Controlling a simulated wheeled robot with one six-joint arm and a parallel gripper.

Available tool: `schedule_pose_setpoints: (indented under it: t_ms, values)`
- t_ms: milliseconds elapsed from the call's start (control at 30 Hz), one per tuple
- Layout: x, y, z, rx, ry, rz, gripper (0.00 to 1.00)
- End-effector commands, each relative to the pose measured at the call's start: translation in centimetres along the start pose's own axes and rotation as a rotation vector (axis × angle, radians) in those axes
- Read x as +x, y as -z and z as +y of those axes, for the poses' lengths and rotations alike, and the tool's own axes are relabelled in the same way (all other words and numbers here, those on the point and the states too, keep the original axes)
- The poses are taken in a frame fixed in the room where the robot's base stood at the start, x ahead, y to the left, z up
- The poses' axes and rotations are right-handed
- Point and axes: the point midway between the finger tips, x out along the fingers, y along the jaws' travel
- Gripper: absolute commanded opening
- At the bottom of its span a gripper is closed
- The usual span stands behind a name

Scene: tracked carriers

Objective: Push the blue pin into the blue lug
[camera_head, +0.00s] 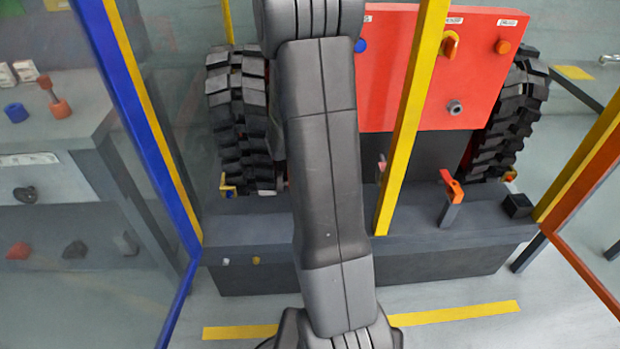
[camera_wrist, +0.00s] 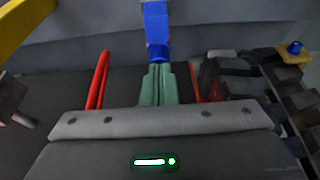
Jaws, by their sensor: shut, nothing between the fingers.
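In the wrist view my gripper (camera_wrist: 158,72) shows its green fingers shut together with nothing between them. A blue part (camera_wrist: 156,22) stands straight beyond the fingertips, with a darker blue lower end close to them. I cannot tell whether they touch, or which portion is the pin and which the lug. In the head view my arm hides my gripper and this blue part.
A red panel (camera_head: 390,90) stands between black tracks (camera_head: 238,120) behind a grey ledge (camera_head: 420,240). A yellow post (camera_head: 410,120) rises right of my arm. An orange-handled lever (camera_head: 452,190) and black block (camera_head: 517,205) stand right. Red bars (camera_wrist: 98,80) flank my fingers.

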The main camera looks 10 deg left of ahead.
Motion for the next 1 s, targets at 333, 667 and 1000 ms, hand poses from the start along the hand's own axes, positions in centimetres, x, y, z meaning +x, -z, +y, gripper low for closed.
schedule_pose_setpoints:
  t_ms: [333,667,1000]
  values:
    - [0.0,0.0,0.0,0.0,0.0,0.0,0.0]
    - [0.3,-0.1,0.0,0.0,0.0,-0.001,0.0]
    - [-2.4,0.7,0.0,0.0,0.0,0.0,0.0]
